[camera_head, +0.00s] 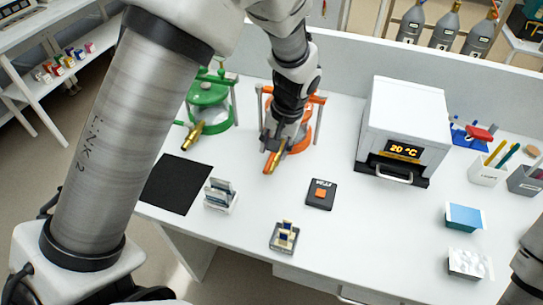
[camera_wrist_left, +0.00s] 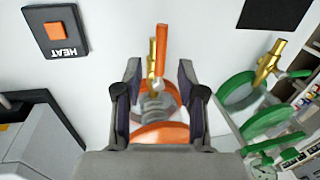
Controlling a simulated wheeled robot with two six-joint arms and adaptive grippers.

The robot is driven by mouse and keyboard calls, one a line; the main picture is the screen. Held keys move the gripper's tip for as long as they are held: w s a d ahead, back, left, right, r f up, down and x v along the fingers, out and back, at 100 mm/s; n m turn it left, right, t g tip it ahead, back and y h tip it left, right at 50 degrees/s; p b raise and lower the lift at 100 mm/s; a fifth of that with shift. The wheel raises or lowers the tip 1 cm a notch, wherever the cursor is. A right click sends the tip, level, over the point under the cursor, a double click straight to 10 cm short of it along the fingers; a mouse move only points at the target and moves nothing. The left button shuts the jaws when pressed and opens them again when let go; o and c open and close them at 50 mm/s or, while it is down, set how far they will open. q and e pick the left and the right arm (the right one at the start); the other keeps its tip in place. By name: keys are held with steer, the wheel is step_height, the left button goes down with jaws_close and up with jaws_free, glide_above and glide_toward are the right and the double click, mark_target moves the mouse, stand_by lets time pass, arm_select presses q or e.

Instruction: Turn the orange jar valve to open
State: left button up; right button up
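The orange jar (camera_head: 302,136) stands near the back of the white bench, partly hidden behind my left gripper (camera_head: 275,146). Its brass valve with an orange lever (camera_head: 270,164) points toward the bench front. In the left wrist view, the orange lever (camera_wrist_left: 162,45) lies roughly along the brass spout (camera_wrist_left: 151,75). My left gripper (camera_wrist_left: 158,75) is open there, with one finger on each side of the valve and visible gaps between. Contact with the lever is not visible. My right gripper is not in view.
A green jar (camera_head: 208,100) with its own brass valve stands left of the orange one. A black mat (camera_head: 176,184), a slide rack (camera_head: 221,194) and a HEAT button box (camera_head: 320,194) lie in front. A white oven (camera_head: 404,120) reading 20 °C stands right.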

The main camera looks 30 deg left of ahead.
arm_select(q)
step_height(320, 180, up, 7)
steer(key=d, duration=0.1)
steer(key=shift+w+d, duration=0.15)
steer(key=shift+d, duration=0.1)
steer(key=shift+r, duration=0.1)
stand_by(0.4)
